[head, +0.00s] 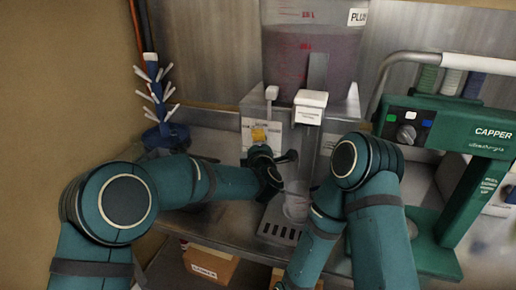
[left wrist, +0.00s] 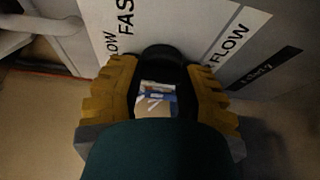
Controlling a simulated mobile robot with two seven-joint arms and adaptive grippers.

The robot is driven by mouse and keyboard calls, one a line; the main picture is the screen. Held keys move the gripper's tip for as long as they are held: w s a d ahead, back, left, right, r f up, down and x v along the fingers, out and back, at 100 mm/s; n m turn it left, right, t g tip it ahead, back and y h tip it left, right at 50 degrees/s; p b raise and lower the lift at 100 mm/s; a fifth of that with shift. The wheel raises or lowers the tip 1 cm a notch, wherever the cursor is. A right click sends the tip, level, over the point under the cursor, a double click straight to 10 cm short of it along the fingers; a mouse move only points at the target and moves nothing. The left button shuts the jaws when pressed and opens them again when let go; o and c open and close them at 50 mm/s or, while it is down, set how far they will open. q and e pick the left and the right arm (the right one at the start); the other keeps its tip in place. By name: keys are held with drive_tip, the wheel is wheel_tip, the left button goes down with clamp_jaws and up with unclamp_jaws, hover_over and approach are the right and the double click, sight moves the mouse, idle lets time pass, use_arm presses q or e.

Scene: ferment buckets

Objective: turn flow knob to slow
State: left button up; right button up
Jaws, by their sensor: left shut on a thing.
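The flow knob (left wrist: 163,53) is a dark round piece on a pale panel in the left wrist view. The panel carries the printed words FAST (left wrist: 125,18) and FLOW (left wrist: 230,45), with other lettering partly cut off. The yellow ridged fingers of my left gripper (left wrist: 168,85) are shut on the knob, one on each side. In the head view my left gripper (head: 262,142) is at the front panel of the dispenser (head: 252,108), and it hides the knob. My right arm bends down in front of the dispenser, and its gripper is not in view.
A clear cup (head: 296,203) stands on the drip tray (head: 278,228), close to my right arm. A clear tank (head: 290,55) of reddish liquid sits above. A green capper (head: 475,130) is at right, a blue bottle rack (head: 160,105) at left.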

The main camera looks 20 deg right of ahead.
use_arm(q)
drive_tip(key=shift+w+r, duration=0.1)
idle(0.5)
drive_tip(key=o, duration=1.2)
drive_tip(key=v, duration=1.2)
drive_tip(key=shift+d, duration=0.1)
drive_tip(key=shift+f, duration=0.25)
